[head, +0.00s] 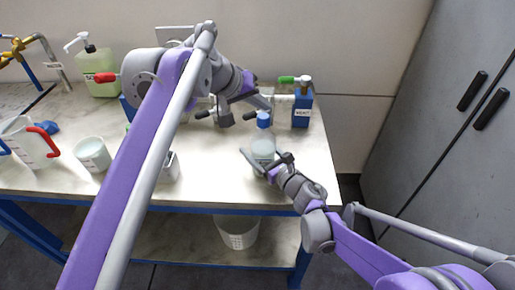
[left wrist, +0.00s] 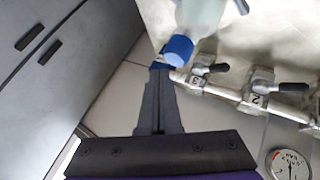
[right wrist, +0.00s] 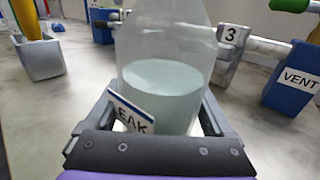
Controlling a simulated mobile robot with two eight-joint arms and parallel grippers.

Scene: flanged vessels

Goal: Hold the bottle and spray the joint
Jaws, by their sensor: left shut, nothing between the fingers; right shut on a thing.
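A clear bottle (head: 262,150) with pale liquid and a blue cap (head: 263,119) stands upright near the table's right end. My right gripper (head: 268,163) is shut around its lower body; in the right wrist view the bottle (right wrist: 165,85) sits between the fingers, with a partly hidden label ending in "EAK" (right wrist: 133,115). My left gripper (head: 267,106) is shut and empty, close to the cap. In the left wrist view its fingertips (left wrist: 160,72) appear beside the blue cap (left wrist: 178,50); contact is unclear. A pipe (left wrist: 228,95) with valves numbered 2 and 3 runs behind; which joint is meant is unclear.
A blue VENT block (head: 302,112) stands right of the left gripper. A pressure gauge (left wrist: 288,165) shows in the left wrist view. A soap bottle (head: 97,72), a white cup (head: 92,154) and a jug (head: 28,145) stand left. The table's front right is clear.

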